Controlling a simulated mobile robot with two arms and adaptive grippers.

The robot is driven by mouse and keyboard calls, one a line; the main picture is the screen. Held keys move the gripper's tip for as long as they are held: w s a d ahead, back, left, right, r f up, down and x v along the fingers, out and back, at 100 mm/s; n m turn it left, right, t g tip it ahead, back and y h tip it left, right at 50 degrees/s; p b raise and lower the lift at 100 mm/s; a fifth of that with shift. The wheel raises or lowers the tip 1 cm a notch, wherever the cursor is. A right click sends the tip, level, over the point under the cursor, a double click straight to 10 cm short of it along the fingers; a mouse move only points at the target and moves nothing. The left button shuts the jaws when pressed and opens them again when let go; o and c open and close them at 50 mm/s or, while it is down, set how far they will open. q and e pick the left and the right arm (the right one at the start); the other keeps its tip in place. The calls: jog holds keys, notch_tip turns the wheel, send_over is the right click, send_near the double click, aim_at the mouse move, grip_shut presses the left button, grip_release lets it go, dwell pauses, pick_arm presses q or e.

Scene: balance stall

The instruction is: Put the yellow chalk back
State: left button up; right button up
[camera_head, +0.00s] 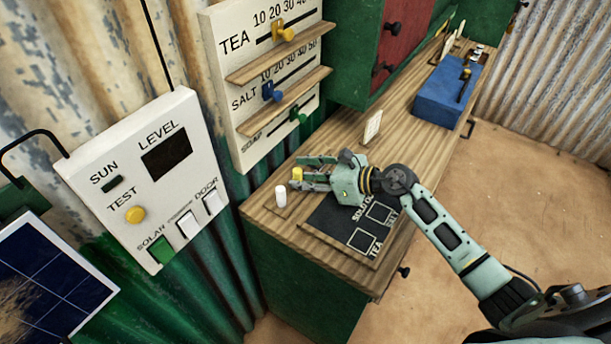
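The yellow chalk (297,174) is a short yellow piece at the fingertips of my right gripper (304,174), at the left end of the wooden counter. The gripper reaches in from the right, and its fingers look closed around the chalk, hiding part of it. A white chalk (280,196) stands upright just left of and below the yellow one, on a small wooden holder (273,210). Whether the yellow chalk touches the holder cannot be told. A black chalkboard (333,216) with outlined boxes and lettering lies under the gripper and forearm. My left gripper is out of view.
A pale upright card (372,127) stands on the counter (400,130) behind the gripper. A blue box (446,92) sits farther back. A slider board (245,125) and a switch panel (150,180) stand at left. The counter between card and box is clear.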

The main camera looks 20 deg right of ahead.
jog(key=shift+r, duration=0.2)
jog(key=shift+s+d, duration=0.2)
jog(key=shift+d, duration=0.1)
jog(key=b+v, duration=0.3)
jog(key=v, duration=0.7)
jog(key=shift+s+d, duration=0.2)
jog(key=shift+s, duration=0.05)
jog(key=shift+s+d+r, duration=0.2)
jog(key=shift+r, duration=0.1)
